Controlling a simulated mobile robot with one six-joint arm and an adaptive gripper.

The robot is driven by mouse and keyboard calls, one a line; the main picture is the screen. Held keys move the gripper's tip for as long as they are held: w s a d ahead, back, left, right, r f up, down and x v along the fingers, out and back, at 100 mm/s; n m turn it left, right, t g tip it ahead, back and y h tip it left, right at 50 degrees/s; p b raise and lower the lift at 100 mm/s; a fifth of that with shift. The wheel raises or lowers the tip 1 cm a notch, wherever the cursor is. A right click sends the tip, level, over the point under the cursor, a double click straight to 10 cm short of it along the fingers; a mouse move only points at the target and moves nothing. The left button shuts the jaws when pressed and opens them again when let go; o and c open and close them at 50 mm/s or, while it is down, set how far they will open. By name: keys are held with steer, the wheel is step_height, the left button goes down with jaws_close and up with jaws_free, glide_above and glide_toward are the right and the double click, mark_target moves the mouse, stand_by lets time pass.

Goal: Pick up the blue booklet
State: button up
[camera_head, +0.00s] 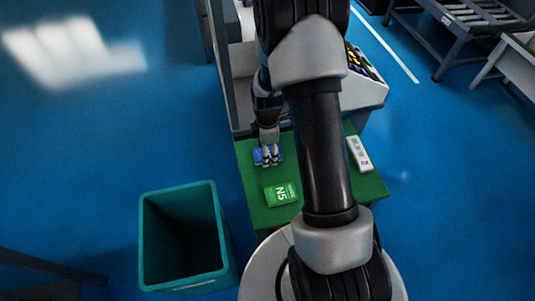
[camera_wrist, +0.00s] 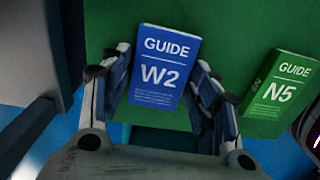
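The blue booklet (camera_wrist: 163,68), marked "GUIDE W2", lies on the green table surface (camera_wrist: 225,22). In the head view the blue booklet (camera_head: 259,155) is near the table's left edge, partly covered by my gripper. My gripper (camera_wrist: 158,92) is open, with one finger on each side of the booklet in the wrist view. Its fingertips are close to the booklet's side edges; I cannot tell whether they touch. My gripper (camera_head: 269,157) points down over the booklet in the head view.
A green booklet (camera_wrist: 281,92), marked "GUIDE N5", lies to the right of the blue one. A white box (camera_head: 360,153) lies at the table's right side. A teal bin (camera_head: 183,191) stands on the floor left of the table. A grey-white machine stands behind the table.

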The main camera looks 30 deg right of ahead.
steer(key=c, duration=0.6)
